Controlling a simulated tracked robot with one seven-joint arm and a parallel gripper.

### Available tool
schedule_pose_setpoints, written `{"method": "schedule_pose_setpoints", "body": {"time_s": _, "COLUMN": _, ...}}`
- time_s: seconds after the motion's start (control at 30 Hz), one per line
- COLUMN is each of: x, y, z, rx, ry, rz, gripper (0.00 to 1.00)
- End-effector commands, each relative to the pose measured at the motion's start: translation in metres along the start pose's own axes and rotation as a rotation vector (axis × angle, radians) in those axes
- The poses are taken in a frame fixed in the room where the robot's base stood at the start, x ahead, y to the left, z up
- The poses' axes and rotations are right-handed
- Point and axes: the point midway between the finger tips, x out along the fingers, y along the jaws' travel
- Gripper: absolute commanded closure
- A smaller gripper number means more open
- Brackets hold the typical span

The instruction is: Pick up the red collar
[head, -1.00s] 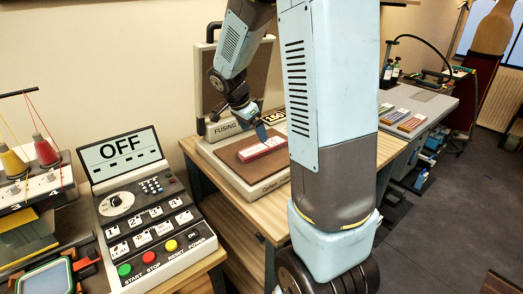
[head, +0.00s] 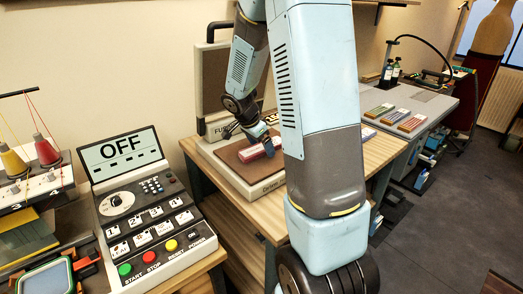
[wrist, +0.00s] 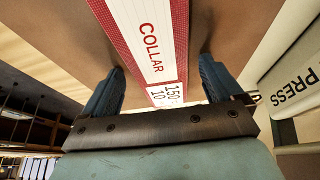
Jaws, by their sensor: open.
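The red collar (wrist: 152,38) has a white label reading COLLAR and a smaller label with numbers. It lies on the brown plate of the fusing press (head: 233,160). In the head view the collar (head: 254,153) is partly hidden by my arm. My gripper (wrist: 160,85) is open, with one blue finger on each side of the collar's end in the wrist view. A gap shows between each finger and the collar. In the head view my gripper (head: 266,143) is low over the plate at the collar.
The press lid (head: 212,85) stands raised behind the plate. A control panel reading OFF (head: 122,155) is at the left, beside thread cones (head: 45,150). Coloured blocks (head: 395,115) lie on a grey table at the right. My arm hides part of the wooden table.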

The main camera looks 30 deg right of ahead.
Motion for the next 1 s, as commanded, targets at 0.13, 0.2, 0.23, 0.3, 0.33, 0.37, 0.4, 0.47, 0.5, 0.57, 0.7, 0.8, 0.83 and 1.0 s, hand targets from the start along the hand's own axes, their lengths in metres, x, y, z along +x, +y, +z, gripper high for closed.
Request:
{"method": "schedule_pose_setpoints", "body": {"time_s": 0.13, "x": 0.0004, "y": 0.0005, "z": 0.0, "rx": 0.0, "ry": 0.0, "rz": 0.001, "gripper": 0.16}}
{"method": "schedule_pose_setpoints", "body": {"time_s": 0.2, "x": 0.0005, "y": 0.0005, "z": 0.0, "rx": 0.0, "ry": 0.0, "rz": 0.001, "gripper": 0.23}}
{"method": "schedule_pose_setpoints", "body": {"time_s": 0.23, "x": 0.0005, "y": 0.0005, "z": 0.0, "rx": 0.0, "ry": 0.0, "rz": 0.001, "gripper": 0.26}}
{"method": "schedule_pose_setpoints", "body": {"time_s": 0.3, "x": 0.0005, "y": 0.0005, "z": 0.0, "rx": 0.0, "ry": 0.0, "rz": 0.002, "gripper": 0.33}}
{"method": "schedule_pose_setpoints", "body": {"time_s": 0.33, "x": 0.0005, "y": 0.0005, "z": 0.0, "rx": 0.0, "ry": 0.0, "rz": 0.002, "gripper": 0.36}}
{"method": "schedule_pose_setpoints", "body": {"time_s": 0.37, "x": 0.0005, "y": 0.0005, "z": 0.0, "rx": 0.0, "ry": 0.0, "rz": 0.002, "gripper": 0.38}}
{"method": "schedule_pose_setpoints", "body": {"time_s": 0.4, "x": 0.0005, "y": 0.0006, "z": -0.0001, "rx": 0.0, "ry": 0.0, "rz": 0.002, "gripper": 0.42}}
{"method": "schedule_pose_setpoints", "body": {"time_s": 0.47, "x": 0.0005, "y": 0.0006, "z": -0.0001, "rx": 0.0, "ry": 0.0, "rz": 0.002, "gripper": 0.48}}
{"method": "schedule_pose_setpoints", "body": {"time_s": 0.5, "x": 0.0005, "y": 0.0006, "z": -0.0001, "rx": 0.0, "ry": 0.0, "rz": 0.002, "gripper": 0.52}}
{"method": "schedule_pose_setpoints", "body": {"time_s": 0.57, "x": 0.0005, "y": 0.0007, "z": -0.0001, "rx": 0.0, "ry": -0.001, "rz": 0.002, "gripper": 0.58}}
{"method": "schedule_pose_setpoints", "body": {"time_s": 0.7, "x": 0.0005, "y": 0.0007, "z": -0.0001, "rx": 0.0, "ry": 0.0, "rz": 0.002, "gripper": 0.71}}
{"method": "schedule_pose_setpoints", "body": {"time_s": 0.8, "x": 0.0005, "y": 0.0007, "z": -0.0001, "rx": 0.0, "ry": 0.0, "rz": 0.002, "gripper": 0.72}}
{"method": "schedule_pose_setpoints", "body": {"time_s": 0.83, "x": 0.0005, "y": 0.0007, "z": -0.0001, "rx": 0.0, "ry": 0.0, "rz": 0.002, "gripper": 0.72}}
{"method": "schedule_pose_setpoints", "body": {"time_s": 1.0, "x": -0.0041, "y": 0.0003, "z": -0.0022, "rx": 0.001, "ry": 0.0, "rz": 0.001, "gripper": 0.72}}
